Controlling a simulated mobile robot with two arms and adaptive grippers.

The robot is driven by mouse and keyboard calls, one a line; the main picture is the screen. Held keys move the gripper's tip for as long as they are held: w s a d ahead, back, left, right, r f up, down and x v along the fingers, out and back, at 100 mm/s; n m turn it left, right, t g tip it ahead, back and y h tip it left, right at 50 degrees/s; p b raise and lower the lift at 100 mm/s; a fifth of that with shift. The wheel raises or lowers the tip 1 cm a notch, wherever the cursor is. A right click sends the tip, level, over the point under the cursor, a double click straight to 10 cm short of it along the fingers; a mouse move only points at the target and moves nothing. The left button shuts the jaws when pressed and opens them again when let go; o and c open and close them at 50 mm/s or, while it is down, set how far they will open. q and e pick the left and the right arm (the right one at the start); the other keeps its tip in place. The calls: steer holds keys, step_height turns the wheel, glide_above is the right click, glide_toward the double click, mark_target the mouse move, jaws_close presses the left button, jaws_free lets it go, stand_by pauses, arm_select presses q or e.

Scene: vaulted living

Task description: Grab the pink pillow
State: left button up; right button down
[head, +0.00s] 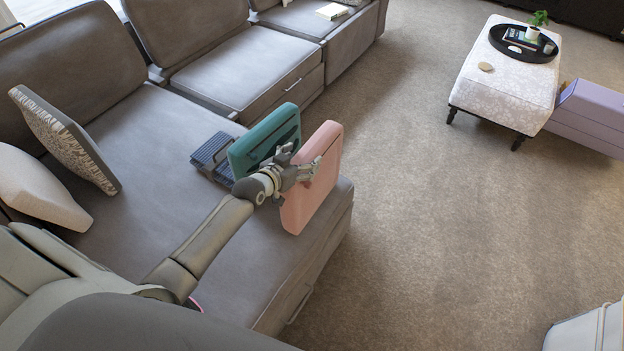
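The pink pillow (325,145) stands upright near the front edge of the grey sofa seat (160,160), a little tilted. My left gripper (304,170) is at its left side, with its fingers overlapping the pillow's left edge and face. It is too small to tell whether the fingers are closed on the pillow or only beside it. A teal pillow (265,137) stands just behind and left of the gripper, very close to the pink one. My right gripper is not in view.
A dark blue ribbed object (211,150) lies behind the teal pillow. A patterned cushion (65,138) and a beige cushion (38,190) lean at left. A white ottoman (507,85) with a black tray (520,44) stands far right. The carpet between is clear.

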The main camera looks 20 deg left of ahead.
arm_select(q)
jaws_close()
steer(key=shift+r, duration=0.1)
stand_by(0.3)
